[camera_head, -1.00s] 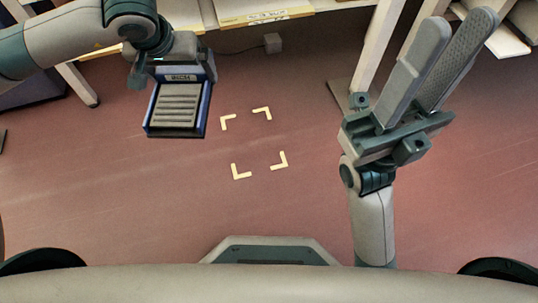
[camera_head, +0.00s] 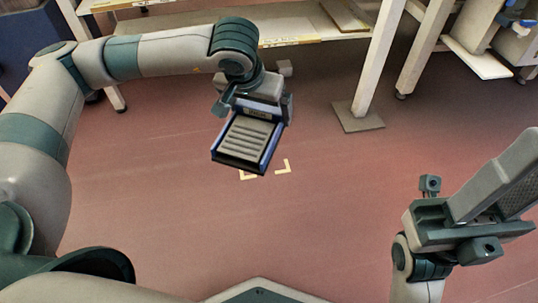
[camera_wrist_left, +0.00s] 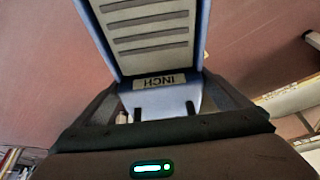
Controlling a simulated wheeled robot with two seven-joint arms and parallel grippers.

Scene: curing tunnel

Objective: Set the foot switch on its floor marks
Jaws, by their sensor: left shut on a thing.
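The foot switch (camera_head: 247,140) is a blue-framed pedal with a grey ribbed top. My left gripper (camera_head: 262,101) is shut on its labelled end and holds it tilted above the floor. In the left wrist view the switch (camera_wrist_left: 150,42) sits between the fingers, its "INCH" label upside down. The floor marks (camera_head: 284,167) are pale yellow corner brackets; the two near ones show just beyond the pedal's lower edge, one partly covered. The far ones are hidden behind the switch and gripper. My right gripper (camera_head: 517,175) is open and empty at the right, partly cut off.
A pale bench post with a grey foot plate (camera_head: 357,116) stands right of the marks. The red floor (camera_head: 335,215) in front and to the right is clear.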

